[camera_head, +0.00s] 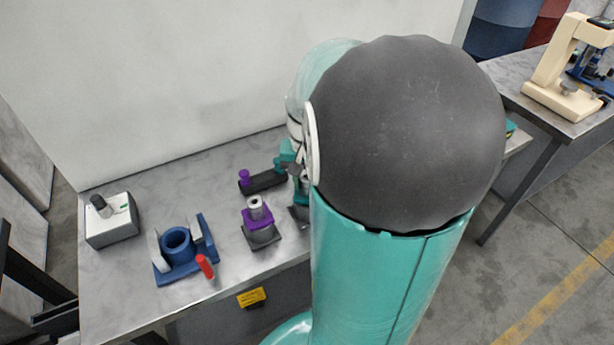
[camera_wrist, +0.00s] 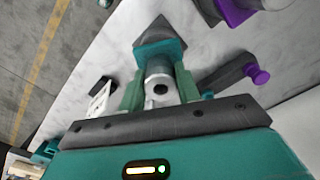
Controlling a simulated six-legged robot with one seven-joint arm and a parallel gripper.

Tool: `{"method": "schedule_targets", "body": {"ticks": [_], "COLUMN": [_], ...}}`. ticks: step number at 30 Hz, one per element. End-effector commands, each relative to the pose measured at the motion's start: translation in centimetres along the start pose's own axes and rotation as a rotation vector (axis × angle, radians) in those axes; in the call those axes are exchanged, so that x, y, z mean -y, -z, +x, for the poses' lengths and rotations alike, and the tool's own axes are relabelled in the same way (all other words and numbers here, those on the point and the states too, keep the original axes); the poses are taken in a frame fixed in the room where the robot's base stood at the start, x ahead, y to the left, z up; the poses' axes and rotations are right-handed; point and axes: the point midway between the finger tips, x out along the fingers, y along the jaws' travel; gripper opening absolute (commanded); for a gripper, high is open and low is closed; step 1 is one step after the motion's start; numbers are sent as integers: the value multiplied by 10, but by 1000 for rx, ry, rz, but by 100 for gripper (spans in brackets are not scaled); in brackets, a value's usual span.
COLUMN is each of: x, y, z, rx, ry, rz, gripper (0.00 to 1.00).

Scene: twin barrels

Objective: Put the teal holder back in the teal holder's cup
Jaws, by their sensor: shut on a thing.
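In the wrist view, the teal holder (camera_wrist: 158,49) is a teal block with a grey hollow cylinder (camera_wrist: 159,88) on the near side. My gripper (camera_wrist: 159,74) has its two teal fingers on either side of the cylinder and is shut on the holder. A dark grey, pointed cup (camera_wrist: 161,30) shows just beyond the teal block, in line with it. I cannot tell whether the holder is seated in it or apart. In the head view, my arm hides most of the gripper and holder; part of the dark cup (camera_head: 298,214) shows beside the arm.
A purple holder (camera_head: 256,220) with a grey cylinder sits in its own dark cup to the left. A dark bar with a purple knob (camera_head: 244,177) lies behind it. A blue fixture (camera_head: 177,262), a red handle (camera_head: 205,266) and a grey box (camera_head: 111,226) stand further left.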

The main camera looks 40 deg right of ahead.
Motion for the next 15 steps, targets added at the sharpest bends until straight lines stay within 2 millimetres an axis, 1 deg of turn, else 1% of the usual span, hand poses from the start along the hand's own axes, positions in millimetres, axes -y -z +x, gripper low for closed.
{"method": "schedule_targets", "body": {"ticks": [15], "x": [0], "y": [0], "z": [11], "rx": [-1], "ry": [0], "rz": [1], "gripper": [2]}}
